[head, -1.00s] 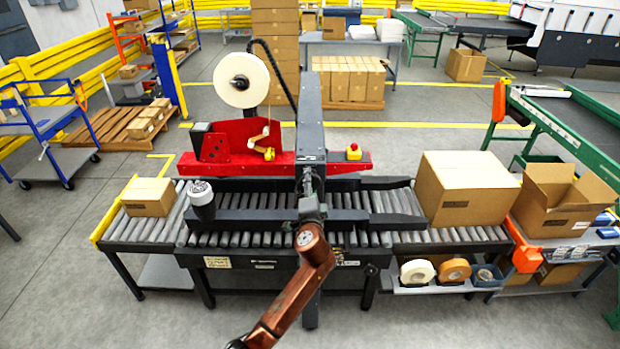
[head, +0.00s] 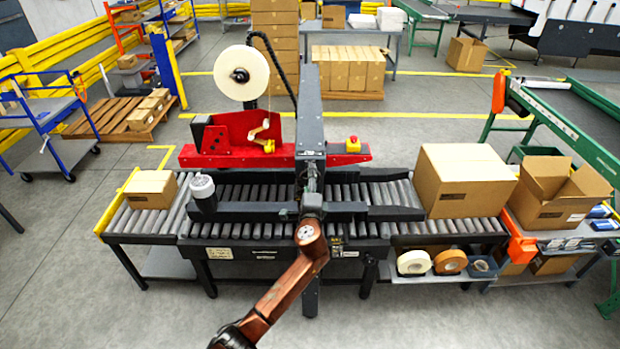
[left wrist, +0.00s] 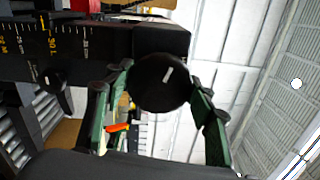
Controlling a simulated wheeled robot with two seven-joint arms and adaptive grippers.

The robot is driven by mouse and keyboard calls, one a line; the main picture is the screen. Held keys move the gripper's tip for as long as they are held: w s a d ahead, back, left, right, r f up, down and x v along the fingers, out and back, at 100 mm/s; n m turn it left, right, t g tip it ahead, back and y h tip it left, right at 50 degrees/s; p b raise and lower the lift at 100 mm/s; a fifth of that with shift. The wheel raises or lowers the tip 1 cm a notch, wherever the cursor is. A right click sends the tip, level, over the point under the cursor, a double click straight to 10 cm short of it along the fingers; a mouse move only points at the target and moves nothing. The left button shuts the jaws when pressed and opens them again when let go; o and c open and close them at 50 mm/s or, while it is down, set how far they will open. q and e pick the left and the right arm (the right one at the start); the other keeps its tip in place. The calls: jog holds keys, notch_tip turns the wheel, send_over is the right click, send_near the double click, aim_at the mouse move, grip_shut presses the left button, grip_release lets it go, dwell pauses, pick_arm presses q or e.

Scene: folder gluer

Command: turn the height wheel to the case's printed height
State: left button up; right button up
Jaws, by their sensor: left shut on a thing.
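The height wheel (left wrist: 162,82) is a dark round knob with a pale mark on its face, seen in the left wrist view at the end of a dark beam. My left gripper (left wrist: 160,78) is shut on it, with one green finger on each side. In the head view my left gripper (head: 312,194) is small at the front of the machine's dark mast (head: 309,110); the wheel is hardly visible there. A scale (left wrist: 50,38) with yellow and white marks runs along the beam. A large closed case (head: 463,182) stands on the rollers at the right; its print is too small to read.
A smaller closed box (head: 151,189) sits on the left rollers. An open carton (head: 560,193) stands on a side table at the right. Tape rolls (head: 414,262) lie on a shelf below the conveyor. The floor in front is clear.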

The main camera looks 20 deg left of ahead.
pick_arm(q)
jog(key=o, duration=1.2)
jog(key=shift+s, duration=0.1)
jog(key=v, duration=1.1)
jog(key=shift+s+d, duration=0.2)
jog(key=shift+s, duration=0.15)
